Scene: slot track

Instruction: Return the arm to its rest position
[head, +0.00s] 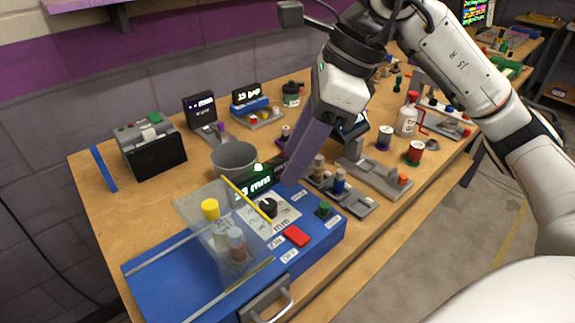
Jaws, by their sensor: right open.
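My right arm comes in from the upper right. Its white wrist with a dark band hangs over the middle of the bench. My right gripper (300,162) points down, with a long purple-grey finger showing; it is open and I see nothing held in it. Its tip is just behind the blue machine (165,268), close to the green-lit display (262,182); whether they touch I cannot tell. My left gripper is not in view.
The blue machine has a clear cover (190,207), a black knob (267,207) and a red button (296,236). A grey cup (234,158) stands behind it. Trays with bottles and spools (415,152) lie to the right. Open floor (440,260) lies beyond the bench's right edge.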

